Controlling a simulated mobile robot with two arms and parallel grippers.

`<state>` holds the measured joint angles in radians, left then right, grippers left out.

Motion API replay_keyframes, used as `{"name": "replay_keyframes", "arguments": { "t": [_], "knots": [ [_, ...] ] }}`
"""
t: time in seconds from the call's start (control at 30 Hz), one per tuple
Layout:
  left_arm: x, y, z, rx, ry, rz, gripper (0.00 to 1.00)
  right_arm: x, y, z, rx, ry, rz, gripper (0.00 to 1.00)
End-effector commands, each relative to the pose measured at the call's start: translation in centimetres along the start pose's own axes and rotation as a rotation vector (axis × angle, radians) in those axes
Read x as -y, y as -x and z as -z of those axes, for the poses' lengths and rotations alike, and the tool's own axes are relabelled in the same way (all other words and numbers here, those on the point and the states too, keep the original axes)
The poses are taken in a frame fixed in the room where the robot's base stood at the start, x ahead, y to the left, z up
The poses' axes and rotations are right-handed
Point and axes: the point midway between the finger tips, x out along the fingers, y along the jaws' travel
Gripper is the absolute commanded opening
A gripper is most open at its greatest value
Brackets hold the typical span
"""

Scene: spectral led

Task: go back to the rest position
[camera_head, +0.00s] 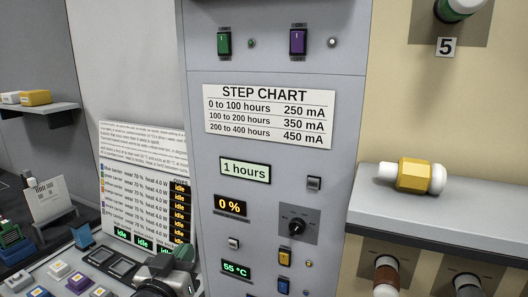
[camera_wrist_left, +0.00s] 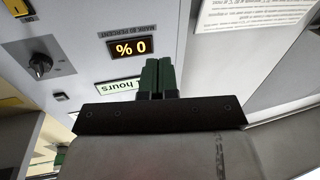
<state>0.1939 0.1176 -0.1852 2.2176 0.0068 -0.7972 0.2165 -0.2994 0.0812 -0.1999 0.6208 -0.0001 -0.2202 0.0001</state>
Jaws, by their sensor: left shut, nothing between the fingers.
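My left gripper (camera_head: 160,266) is at the bottom of the head view, in front of the lower left of the grey control panel (camera_head: 198,120). In the left wrist view its two green fingers (camera_wrist_left: 157,76) are together with nothing between them. They point toward the panel, and overlap the "hours" display (camera_wrist_left: 118,86); whether they touch it I cannot tell. My right gripper is in neither view.
The panel carries a "0 %" display (camera_head: 230,206), a dark knob (camera_head: 297,227) and several switches. A yellow and white lamp (camera_head: 413,177) lies on the grey shelf (camera_head: 440,212) at right. A console with buttons (camera_head: 79,283) is at lower left.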

Motion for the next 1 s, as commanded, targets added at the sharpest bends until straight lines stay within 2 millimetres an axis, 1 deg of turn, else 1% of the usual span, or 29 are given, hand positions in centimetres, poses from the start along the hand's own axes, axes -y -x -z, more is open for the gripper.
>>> {"name": "replay_keyframes", "arguments": {
  "t": [0.03,0.07,0.1,0.17,0.2,0.27,0.3,0.37,0.4,0.47,0.5,0.57,0.7,0.73,0.8,0.87,0.97,1.0],
  "knots": [
    [0.4,1.8,-4.0,0.129,-0.006,0.021,0.0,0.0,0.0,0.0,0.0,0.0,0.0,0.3],
    [0.6,2.9,-5.9,0.202,-0.011,0.032,0.0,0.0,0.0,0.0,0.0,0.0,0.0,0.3],
    [0.8,4.5,-8.6,0.3,-0.019,0.046,0.0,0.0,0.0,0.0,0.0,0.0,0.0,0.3],
    [1.2,7.3,-12.2,0.444,-0.03,0.062,0.0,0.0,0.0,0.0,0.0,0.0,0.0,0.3],
    [1.3,9.2,-14.2,0.535,-0.037,0.07,0.0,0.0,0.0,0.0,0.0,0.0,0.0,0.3],
    [1.4,12.0,-16.8,0.657,-0.047,0.077,0.0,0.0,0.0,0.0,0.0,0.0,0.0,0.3],
    [1.5,13.8,-18.2,0.733,-0.053,0.081,0.0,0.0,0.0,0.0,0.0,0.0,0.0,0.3],
    [1.5,16.3,-19.9,0.832,-0.061,0.083,0.0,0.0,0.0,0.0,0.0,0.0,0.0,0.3],
    [1.5,17.9,-20.9,0.893,-0.065,0.084,0.0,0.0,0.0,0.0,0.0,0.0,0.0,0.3],
    [1.5,20.2,-22.1,0.978,-0.072,0.083,0.0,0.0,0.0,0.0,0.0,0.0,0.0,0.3],
    [1.5,21.7,-22.8,1.032,-0.074,0.082,0.0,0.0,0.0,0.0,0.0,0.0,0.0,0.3],
    [1.4,23.8,-23.6,1.108,-0.079,0.08,0.0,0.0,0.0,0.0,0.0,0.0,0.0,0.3],
    [1.2,28.8,-25.1,1.281,-0.089,0.07,0.0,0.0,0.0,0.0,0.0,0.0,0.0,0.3],
    [1.2,29.2,-25.6,1.302,-0.091,0.068,0.0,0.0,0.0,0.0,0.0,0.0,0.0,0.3],
    [1.4,28.2,-27.5,1.3,-0.09,0.068,0.0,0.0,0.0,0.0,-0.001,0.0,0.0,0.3],
    [1.5,27.8,-29.1,1.305,-0.09,0.067,0.0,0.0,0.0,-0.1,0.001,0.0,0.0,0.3],
    [1.7,27.4,-31.9,1.315,-0.089,0.065,0.0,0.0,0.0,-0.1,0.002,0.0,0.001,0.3],
    [1.8,27.2,-33.1,1.32,-0.089,0.064,0.0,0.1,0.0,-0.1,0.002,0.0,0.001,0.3]
  ]
}}
